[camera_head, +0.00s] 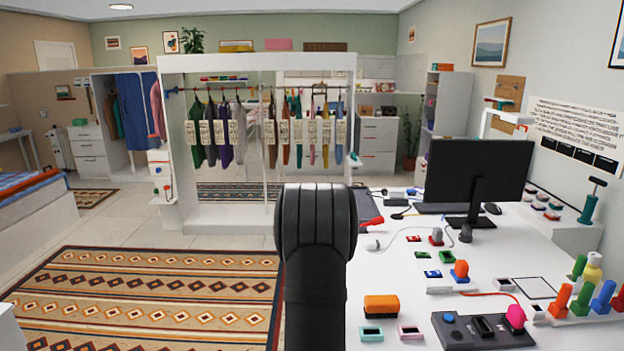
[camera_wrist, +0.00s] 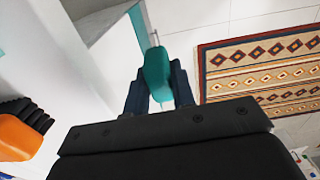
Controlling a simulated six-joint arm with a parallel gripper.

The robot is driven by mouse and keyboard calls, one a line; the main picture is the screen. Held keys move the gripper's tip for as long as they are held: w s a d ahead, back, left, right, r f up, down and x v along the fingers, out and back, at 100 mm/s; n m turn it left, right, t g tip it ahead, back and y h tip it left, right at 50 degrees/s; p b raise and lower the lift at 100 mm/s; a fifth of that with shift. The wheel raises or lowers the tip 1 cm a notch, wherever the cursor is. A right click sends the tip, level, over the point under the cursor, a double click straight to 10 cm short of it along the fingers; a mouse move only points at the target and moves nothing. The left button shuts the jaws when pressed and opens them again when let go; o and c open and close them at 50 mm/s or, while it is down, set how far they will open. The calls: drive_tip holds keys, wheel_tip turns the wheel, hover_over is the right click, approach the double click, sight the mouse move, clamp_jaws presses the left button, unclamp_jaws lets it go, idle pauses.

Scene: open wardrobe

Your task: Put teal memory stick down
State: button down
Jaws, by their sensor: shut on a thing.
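The teal memory stick (camera_wrist: 157,70) is a rounded teal block in the wrist view. It sits between the two dark fingers of my gripper (camera_wrist: 159,82), which is shut on it. Its far end points up and away from the palm, and its lower end is hidden between the fingers. A white surface lies to its left and the tiled floor to its right. I cannot tell whether the stick touches anything besides the fingers. In the head view my dark arm link fills the lower middle, and I cannot make out the gripper there.
A white desk (camera_head: 400,262) at right holds a monitor (camera_head: 478,170), a dark control box (camera_head: 460,334), an orange block (camera_head: 381,305) and several small coloured items. A white wardrobe frame (camera_head: 258,62) with hanging clothes stands behind. A patterned rug (camera_head: 150,295) covers open floor at left.

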drive_tip(key=s+a+f, duration=0.1)
drive_tip(key=s+f, duration=0.7)
drive_tip(key=shift+f, duration=0.15)
drive_tip(key=shift+w, duration=0.1)
